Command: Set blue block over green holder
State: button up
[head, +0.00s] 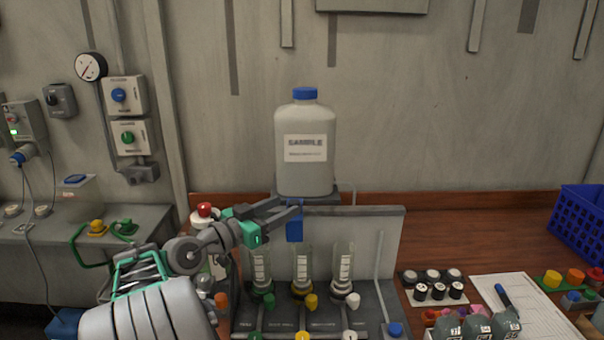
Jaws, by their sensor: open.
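A small blue block (294,231) shows upright right at my gripper's fingertips, in front of the grey panel. My gripper (289,208) reaches in from the left with its fingers apart. The block's top meets the fingertips in the picture; I cannot tell whether they touch it. Below stand three clear tubes. The left tube has a green collar (263,297) and a green knob (256,334), which may be the green holder; I cannot tell for certain. The middle tube (303,264) has yellow parts and the right tube (344,264) white ones.
A large sample bottle (304,150) with a blue cap stands behind the panel (376,233). A red-topped item (204,210) is beside my arm. Small jars (438,291), a paper sheet (521,304) and a blue basket (580,222) are at right. Bare wood (470,240) lies between.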

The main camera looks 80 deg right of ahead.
jog(key=p+x, duration=0.1)
jog(key=x, duration=0.6)
jog(key=shift+s+d+f+p, duration=0.1)
jog(key=shift+s+d+p, duration=0.1)
jog(key=shift+d+p, duration=0.15)
jog(key=shift+c, duration=0.4)
grip_shut()
dwell(0.6)
